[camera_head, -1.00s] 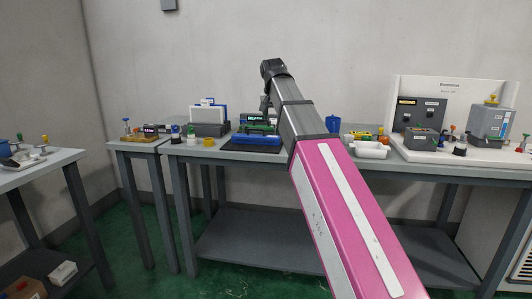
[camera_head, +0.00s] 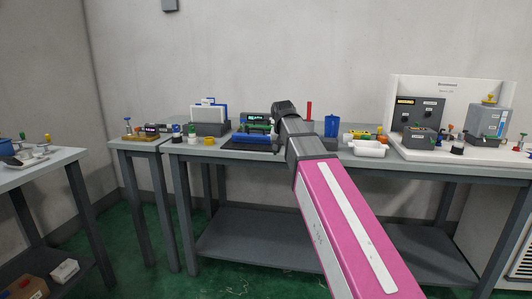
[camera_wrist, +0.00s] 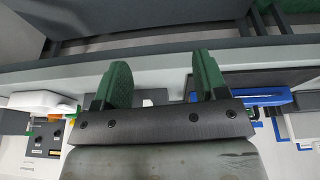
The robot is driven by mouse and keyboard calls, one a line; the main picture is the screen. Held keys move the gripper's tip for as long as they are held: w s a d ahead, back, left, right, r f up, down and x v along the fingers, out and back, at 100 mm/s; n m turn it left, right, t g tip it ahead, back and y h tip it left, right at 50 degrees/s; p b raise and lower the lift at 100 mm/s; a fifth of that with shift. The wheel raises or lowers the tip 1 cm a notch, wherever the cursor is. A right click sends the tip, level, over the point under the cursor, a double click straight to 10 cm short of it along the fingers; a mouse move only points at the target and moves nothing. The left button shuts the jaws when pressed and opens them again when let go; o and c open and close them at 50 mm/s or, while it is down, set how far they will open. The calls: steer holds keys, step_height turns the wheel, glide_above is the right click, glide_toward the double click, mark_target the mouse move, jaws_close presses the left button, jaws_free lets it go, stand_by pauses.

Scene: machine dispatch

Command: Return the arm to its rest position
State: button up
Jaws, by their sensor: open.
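My arm, with its pink link, reaches from the lower right of the head view toward the workbench (camera_head: 230,155). Its dark wrist end is in front of the middle of the bench. My gripper (camera_wrist: 158,82) shows in the wrist view with two green fingers spread wide apart and nothing between them. The fingers point toward the grey bench edge. In the head view the fingers are hidden behind the arm.
A blue-and-green device (camera_head: 256,137) sits left of my arm; a white tray (camera_head: 369,149) and blue cup (camera_head: 331,126) are to its right. A white panel station (camera_head: 455,88) stands at the right. A side table (camera_head: 40,172) is at the left.

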steer(key=s+d+f+g, duration=0.1)
steer(key=s+d+f, duration=0.3)
steer(key=f, duration=0.9)
steer(key=s+d+f+n+g, duration=0.1)
steer(key=s+d+f, duration=0.3)
steer(key=s+f, duration=0.5)
steer(key=s+d+f+g, duration=0.1)
steer(key=s+d+f, duration=0.2)
steer(key=f, duration=1.3)
steer(key=s, duration=0.3)
steer(key=shift+s+d+f+n+y, duration=0.2)
steer(key=shift+d+f+n+y, duration=0.1)
steer(key=shift+d+f+y, duration=0.1)
